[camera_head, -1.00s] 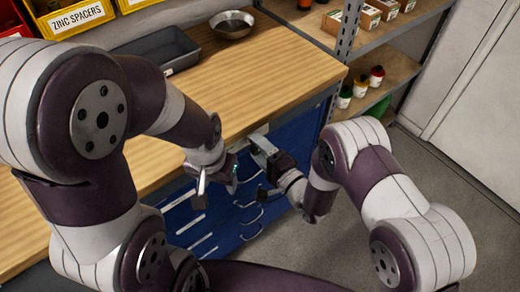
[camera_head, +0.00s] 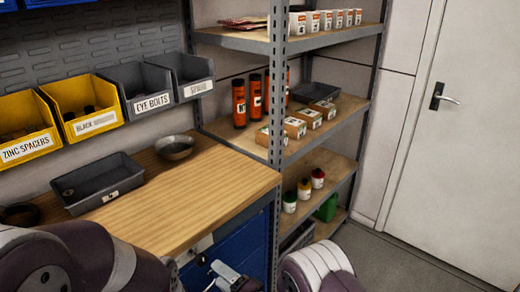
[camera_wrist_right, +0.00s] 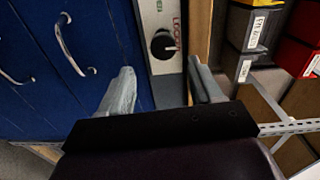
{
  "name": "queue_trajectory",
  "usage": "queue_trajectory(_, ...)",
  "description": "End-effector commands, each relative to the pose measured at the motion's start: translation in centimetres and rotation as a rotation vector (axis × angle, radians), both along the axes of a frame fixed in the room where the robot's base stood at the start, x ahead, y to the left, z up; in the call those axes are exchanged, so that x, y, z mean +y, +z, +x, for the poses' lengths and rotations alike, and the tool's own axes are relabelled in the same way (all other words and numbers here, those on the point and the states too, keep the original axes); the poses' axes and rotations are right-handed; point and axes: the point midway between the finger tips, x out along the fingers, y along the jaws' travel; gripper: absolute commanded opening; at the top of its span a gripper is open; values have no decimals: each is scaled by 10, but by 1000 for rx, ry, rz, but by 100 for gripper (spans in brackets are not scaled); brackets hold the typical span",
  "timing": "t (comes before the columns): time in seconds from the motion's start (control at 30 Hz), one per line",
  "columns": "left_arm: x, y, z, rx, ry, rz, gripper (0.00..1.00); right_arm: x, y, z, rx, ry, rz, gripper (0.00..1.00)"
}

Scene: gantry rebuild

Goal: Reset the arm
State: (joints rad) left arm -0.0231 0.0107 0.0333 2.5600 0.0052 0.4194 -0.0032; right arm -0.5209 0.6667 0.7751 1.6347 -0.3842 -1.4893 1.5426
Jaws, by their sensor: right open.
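My right gripper (camera_head: 232,272) shows at the bottom of the head view, in front of the blue drawer cabinet. The right wrist view shows its two fingers (camera_wrist_right: 163,85) spread apart and empty. Beyond them is a pale panel with a black knob (camera_wrist_right: 162,43) and partly readable lettering. I cannot tell how far it is from the fingertips. My right arm (camera_head: 318,268) is at the bottom edge. My left arm (camera_head: 75,258) fills the bottom left corner; its gripper is outside the view.
The wooden workbench (camera_head: 215,180) carries a grey tray (camera_head: 98,183) and a metal bowl (camera_head: 175,148). Blue drawers (camera_head: 253,240) lie below. A shelf rack (camera_head: 338,108) with bottles and boxes stands right of the bench. Free floor (camera_head: 400,255) lies before the door (camera_head: 440,130).

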Motion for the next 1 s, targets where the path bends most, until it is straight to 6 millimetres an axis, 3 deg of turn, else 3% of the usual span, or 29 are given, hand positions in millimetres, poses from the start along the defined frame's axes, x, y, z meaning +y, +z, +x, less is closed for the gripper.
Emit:
queue_trajectory(0.07, 0, 0, 0, 0, 0, 0, 56, -7, -33, -2, -25, -2, -222, 64)
queue_trajectory(0.13, 0, 0, 0, 0, 0, 0, 56, -29, -80, -15, -11, 32, -564, 64)
queue_trajectory(0.17, 0, 2, 0, 0, 0, 0, 56, -45, -91, -21, -7, 66, -733, 64)
queue_trajectory(0.2, 0, 9, 0, 1, 0, 0, 56, -74, -93, -29, 13, 123, -952, 64)
queue_trajectory(0.27, 0, 21, 0, 0, 0, 0, 56, -126, -76, -46, 72, 239, -1232, 64)
queue_trajectory(0.33, 0, 36, 0, 0, 0, 0, 56, -184, -38, -78, 173, 401, -1444, 64)
queue_trajectory(0.4, 0, 48, 0, 0, 0, 0, 56, -227, 5, -113, 276, 543, -1536, 64)
queue_trajectory(0.5, 0, 66, 0, 0, 0, 0, 56, -268, 67, -159, 397, 647, -1546, 64)
queue_trajectory(0.6, 0, 83, 0, 0, 0, 0, 56, -292, 120, -176, 457, 556, -1506, 64)
queue_trajectory(0.7, 0, 88, 0, 0, 0, 0, 56, -305, 144, -166, 437, 446, -1496, 64)
queue_trajectory(1.0, 0, 90, 0, 0, 0, 0, 56, -310, 150, -163, 439, 413, -1492, 64)
